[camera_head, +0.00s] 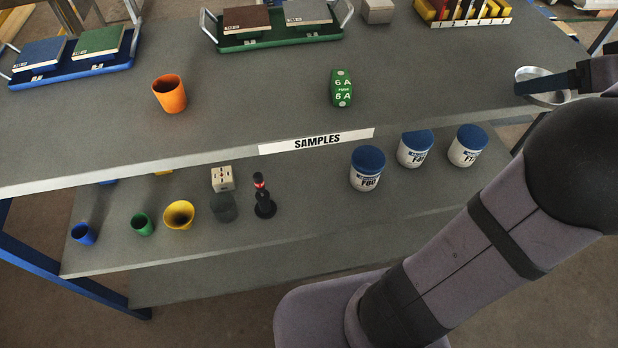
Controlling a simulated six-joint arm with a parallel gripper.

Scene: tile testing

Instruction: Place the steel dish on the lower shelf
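The steel dish (536,73) is at the far right of the upper shelf, by its right edge. My gripper (545,84) reaches in from the right, and a dark finger crosses over the dish. Only part of the gripper shows, so I cannot tell whether it grips the dish or whether the dish rests on the surface. The lower shelf (310,195) lies below the upper shelf (250,95), whose front edge bears a "SAMPLES" label (317,141).
The lower shelf holds white jars with blue lids (367,170) at right, and blue, green and yellow cups (179,215), a dark cup, a beige block (222,179) and a black stand (264,200) at left. The middle is clear. Above stand an orange cup (169,94) and green block (341,88).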

